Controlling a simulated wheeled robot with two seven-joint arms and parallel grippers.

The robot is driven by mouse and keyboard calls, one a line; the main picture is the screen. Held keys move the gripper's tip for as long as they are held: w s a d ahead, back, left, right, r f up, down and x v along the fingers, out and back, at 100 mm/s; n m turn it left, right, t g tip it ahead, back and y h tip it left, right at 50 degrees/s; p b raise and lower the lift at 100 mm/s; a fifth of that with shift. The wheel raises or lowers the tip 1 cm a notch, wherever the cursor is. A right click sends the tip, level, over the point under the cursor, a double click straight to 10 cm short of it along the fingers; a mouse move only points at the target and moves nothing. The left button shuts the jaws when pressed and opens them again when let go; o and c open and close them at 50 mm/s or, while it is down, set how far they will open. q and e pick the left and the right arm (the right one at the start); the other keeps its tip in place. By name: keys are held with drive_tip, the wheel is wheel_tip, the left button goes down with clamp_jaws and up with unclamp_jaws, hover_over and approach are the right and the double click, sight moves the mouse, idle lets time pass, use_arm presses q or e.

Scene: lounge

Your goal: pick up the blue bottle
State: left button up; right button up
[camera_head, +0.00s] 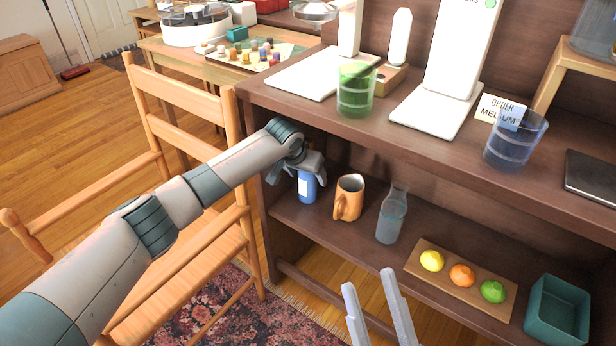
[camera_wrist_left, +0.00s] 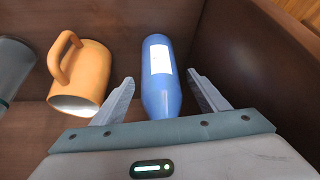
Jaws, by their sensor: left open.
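The blue bottle (camera_head: 307,187) with a white label stands on the lower shelf at its left end. My left gripper (camera_head: 297,172) is at the bottle, and its wrist hides the bottle's upper part in the head view. In the left wrist view the blue bottle (camera_wrist_left: 160,75) lies between the two spread fingers of my left gripper (camera_wrist_left: 163,95), with gaps on both sides. My right gripper (camera_head: 370,300) shows at the bottom of the head view, with its two fingers apart and nothing between them.
An orange mug (camera_head: 349,198) stands right beside the bottle and shows in the wrist view (camera_wrist_left: 82,80). A clear carafe (camera_head: 391,218), a fruit board (camera_head: 440,275) and a teal bin (camera_head: 556,312) are further right. The upper shelf (camera_head: 390,125) overhangs; a wooden chair (camera_head: 190,95) stands left.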

use_arm(q)
drive_tip(key=c, duration=1.7)
drive_tip(key=shift+o, duration=0.2)
drive_tip(key=shift+r, duration=0.2)
drive_tip(key=s+a+p, duration=0.2)
drive_tip(key=s+a, duration=0.1)
drive_tip(key=s, duration=0.5)
drive_tip(key=s+a+p, duration=0.2)
drive_tip(key=s+a, duration=0.2)
drive_tip(key=s, duration=0.4)
drive_tip(key=shift+s+a+r, duration=0.15)
drive_tip(key=shift+a+r, duration=0.05)
drive_tip(key=shift+a, duration=0.05)
use_arm(e)
drive_tip(key=w+f+g+h, duration=0.3)
drive_tip(key=f+g, duration=0.5)
drive_tip(key=f, duration=0.6)
drive_tip(key=shift+w+g, duration=0.3)
drive_tip(key=shift+a, duration=0.1)
